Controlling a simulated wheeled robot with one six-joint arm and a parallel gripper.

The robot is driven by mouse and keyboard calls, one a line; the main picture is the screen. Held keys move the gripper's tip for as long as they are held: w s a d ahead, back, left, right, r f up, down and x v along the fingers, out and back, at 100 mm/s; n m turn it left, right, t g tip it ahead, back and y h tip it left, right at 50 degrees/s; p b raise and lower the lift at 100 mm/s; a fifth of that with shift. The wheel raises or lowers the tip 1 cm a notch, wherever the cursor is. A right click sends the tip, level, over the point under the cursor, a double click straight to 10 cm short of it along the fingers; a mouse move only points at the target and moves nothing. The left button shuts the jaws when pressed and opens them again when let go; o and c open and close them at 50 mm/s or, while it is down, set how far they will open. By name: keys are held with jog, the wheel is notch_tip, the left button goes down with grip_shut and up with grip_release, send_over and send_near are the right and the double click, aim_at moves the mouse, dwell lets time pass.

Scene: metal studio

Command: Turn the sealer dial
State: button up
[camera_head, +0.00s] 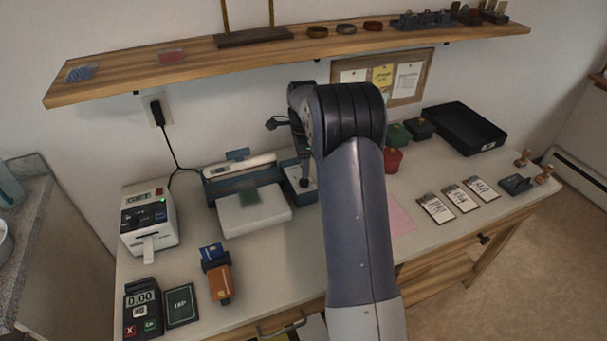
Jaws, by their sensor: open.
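The sealer (272,176) is a blue unit with a white bar across it, standing at the back of the workbench. My gripper (304,184) points down over this box, left of my arm. The gap between its fingers is too small to make out. I cannot make out the dial; the gripper and arm cover part of that end.
A label printer (149,222), a card terminal (143,308) and a card holder (217,273) stand at left. Right of my arm are a red pot (393,160), tags (459,197) and a black tray (464,128). A wooden shelf (215,55) overhangs the back.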

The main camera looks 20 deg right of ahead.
aim_at(303, 180)
notch_tip(303, 180, up, 5)
jog(key=shift+f, duration=0.1)
dwell(0.4)
notch_tip(303, 180, down, 11)
jog(key=shift+p, duration=0.3)
dwell(0.6)
